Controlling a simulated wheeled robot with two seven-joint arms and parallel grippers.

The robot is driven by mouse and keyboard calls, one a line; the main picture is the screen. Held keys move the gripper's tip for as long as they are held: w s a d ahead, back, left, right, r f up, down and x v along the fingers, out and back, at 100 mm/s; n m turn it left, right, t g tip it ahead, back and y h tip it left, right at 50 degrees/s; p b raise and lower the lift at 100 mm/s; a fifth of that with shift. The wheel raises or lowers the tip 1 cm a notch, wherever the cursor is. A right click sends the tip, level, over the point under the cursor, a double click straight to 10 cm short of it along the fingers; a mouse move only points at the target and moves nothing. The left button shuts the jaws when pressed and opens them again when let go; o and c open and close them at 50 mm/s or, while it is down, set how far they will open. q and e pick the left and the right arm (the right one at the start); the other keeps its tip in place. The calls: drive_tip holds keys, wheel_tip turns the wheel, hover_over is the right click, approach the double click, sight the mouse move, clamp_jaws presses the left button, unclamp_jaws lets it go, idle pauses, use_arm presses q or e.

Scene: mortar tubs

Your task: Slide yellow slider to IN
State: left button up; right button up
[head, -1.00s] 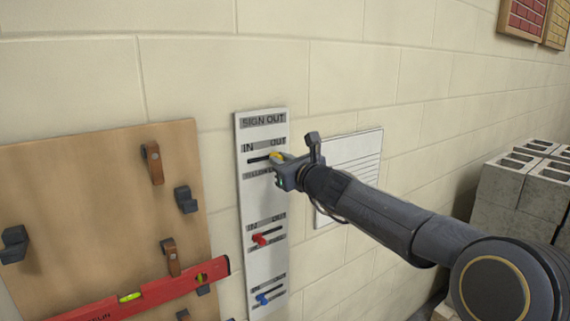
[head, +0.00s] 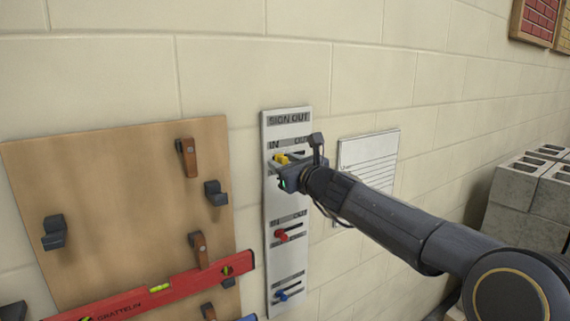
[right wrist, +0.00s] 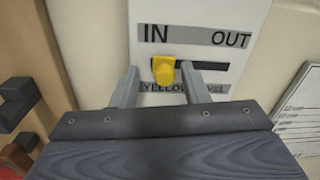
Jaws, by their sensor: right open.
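The yellow slider (head: 281,158) is on the top slot of the white SIGN OUT panel (head: 270,205). In the right wrist view the yellow slider (right wrist: 163,70) sits at the left end of its dark slot, under the word IN; the slot runs bare to the right, toward OUT. My right gripper (head: 284,169) is at the panel, its fingers apart on either side of the slider. In the right wrist view the gripper (right wrist: 159,86) shows a gap to the right finger; whether the left finger touches the slider I cannot tell. My left gripper is out of view.
A red slider (head: 282,236) and a blue slider (head: 282,296) sit lower on the panel. Left is a wooden board (head: 100,220) with hooks and a red level (head: 160,290). A paper sheet (head: 368,152) hangs right of the panel; grey blocks (head: 530,205) stand far right.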

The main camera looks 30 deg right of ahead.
drive_tip(key=s, duration=0.7)
drive_tip(key=shift+s, duration=0.4)
drive_tip(key=s+a+f+n+g+y, duration=0.55)
drive_tip(key=s+a+f+n, duration=0.6)
drive_tip(key=n, duration=0.65)
drive_tip(key=s+a+f+n+g+h, duration=0.2)
drive_tip(key=s+f+n+g, duration=0.5)
drive_tip(key=s+f+n, duration=0.7)
drive_tip(key=s+a+f, duration=0.1)
drive_tip(key=s+f, duration=0.1)
drive_tip(key=s, duration=0.2)
drive_tip(key=shift+a+f, duration=0.15)
drive_tip(key=shift+f, duration=0.05)
idle(1.7)
